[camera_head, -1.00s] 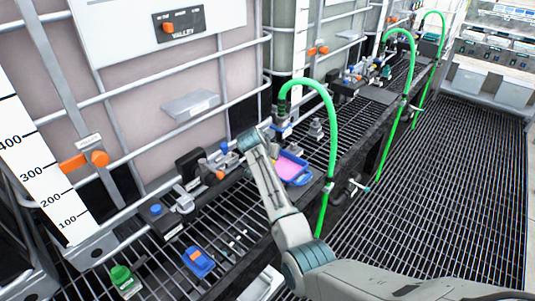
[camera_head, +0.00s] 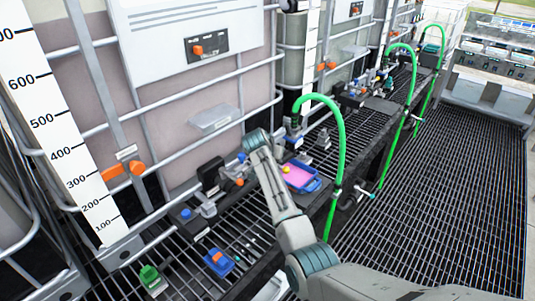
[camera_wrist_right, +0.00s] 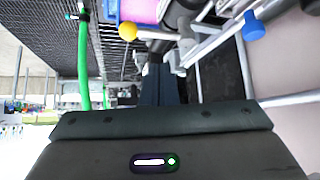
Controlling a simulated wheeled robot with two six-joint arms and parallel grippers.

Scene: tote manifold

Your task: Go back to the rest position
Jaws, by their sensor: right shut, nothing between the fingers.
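My right arm comes in from the lower right of the head view, bends at the elbow and reaches up to its wrist by the rack. Its fingers cannot be made out there. In the right wrist view my right gripper (camera_wrist_right: 160,75) is shut, with nothing between its fingers. Beyond the fingertips are a yellow ball (camera_wrist_right: 128,31) and a pink surface. In the head view a blue-rimmed tray with a pink inside (camera_head: 303,178) lies just right of the wrist. My left gripper is not in view.
Pipe frames and tanks stand behind the grated shelf. A green hose (camera_head: 342,140) arches over it close to my right arm. A blue block (camera_head: 219,262) and a green block (camera_head: 152,280) sit at the front left. The grated floor (camera_head: 440,190) at the right is clear.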

